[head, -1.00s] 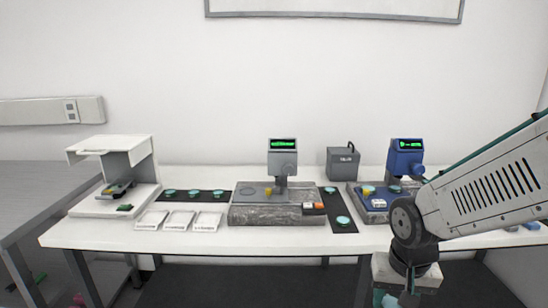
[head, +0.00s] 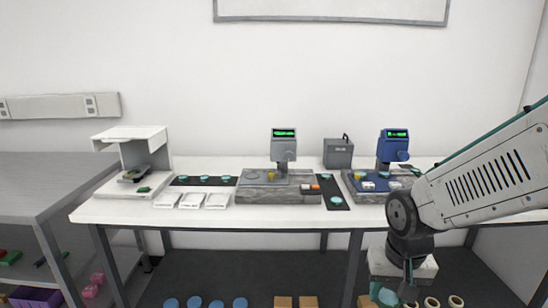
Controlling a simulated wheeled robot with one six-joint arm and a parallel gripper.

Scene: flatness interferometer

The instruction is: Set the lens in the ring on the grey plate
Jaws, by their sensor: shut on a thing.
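My gripper (head: 404,295) hangs low at the bottom right of the head view, in front of the table and below its top. It is shut on a teal piece that looks like the lens (head: 384,294); the picture's lower edge and the fingers hide part of it. The grey plate (head: 283,183) is the top of the grey instrument in the middle of the table. A thin dark ring (head: 254,173) lies flat on its left part and looks empty. My gripper is well to the right and nearer than the ring, far apart from it.
A blue instrument (head: 393,150) stands to the right. Teal discs lie on black mats (head: 337,203). White trays (head: 192,201) line the front left. A grey shelf (head: 50,185) stands left.

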